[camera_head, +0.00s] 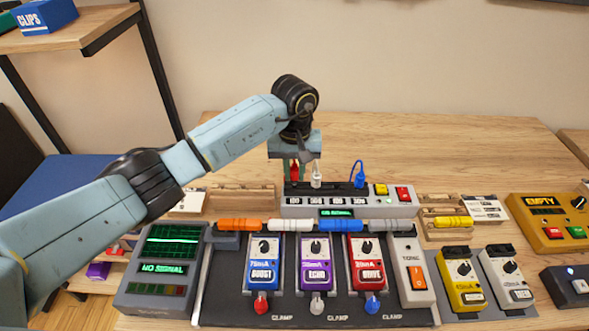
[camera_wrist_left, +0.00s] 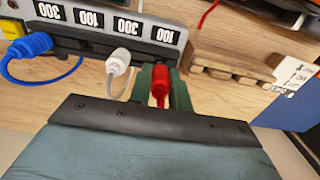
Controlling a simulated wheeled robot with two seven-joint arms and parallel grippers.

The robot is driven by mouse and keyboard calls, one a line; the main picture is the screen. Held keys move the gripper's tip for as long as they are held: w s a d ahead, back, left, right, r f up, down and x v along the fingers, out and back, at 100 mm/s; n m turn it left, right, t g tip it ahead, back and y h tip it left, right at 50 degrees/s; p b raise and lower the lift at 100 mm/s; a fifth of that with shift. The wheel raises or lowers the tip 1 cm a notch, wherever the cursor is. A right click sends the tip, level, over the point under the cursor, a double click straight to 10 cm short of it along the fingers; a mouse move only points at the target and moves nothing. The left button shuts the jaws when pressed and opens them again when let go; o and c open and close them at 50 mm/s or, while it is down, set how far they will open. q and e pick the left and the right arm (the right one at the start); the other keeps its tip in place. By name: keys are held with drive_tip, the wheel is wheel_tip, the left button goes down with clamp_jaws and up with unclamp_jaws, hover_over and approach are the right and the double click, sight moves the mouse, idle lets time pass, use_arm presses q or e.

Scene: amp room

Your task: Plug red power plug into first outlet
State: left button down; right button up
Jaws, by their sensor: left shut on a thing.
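A red power plug (camera_head: 294,172) is held by my left gripper (camera_head: 296,168), whose fingers hang down at the left end of the grey power strip (camera_head: 350,208). In the left wrist view the red plug (camera_wrist_left: 160,86) sits between the green fingers, beside the end socket with the 100 label. I cannot tell whether it is seated in that socket or just above it. A white plug (camera_head: 316,176) stands in the strip to its right. A blue plug (camera_head: 359,178) stands further right. My right gripper is not in view.
Orange, white, blue and grey patch cables (camera_head: 341,225) lie in front of the strip. Several pedals (camera_head: 316,265) stand on a dark board. A NO SIGNAL meter box (camera_head: 162,268) is at left. Wooden racks (camera_head: 240,198) flank the strip. The table behind is clear.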

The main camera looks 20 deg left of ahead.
use_arm(q)
drive_tip(key=shift+f+b, duration=0.1)
drive_tip(key=shift+b, duration=0.2)
idle(0.8)
drive_tip(key=shift+f+b, duration=0.85)
drive_tip(key=shift+b, duration=0.2)
idle(0.4)
drive_tip(key=shift+f+b, duration=0.1)
drive_tip(key=shift+b, duration=0.2)
idle(0.6)
drive_tip(key=c, duration=0.8)
unclamp_jaws()
drive_tip(key=shift+r+p, duration=1.8)
drive_tip(key=shift+r, duration=1.75)
drive_tip(key=shift+r, duration=0.1)
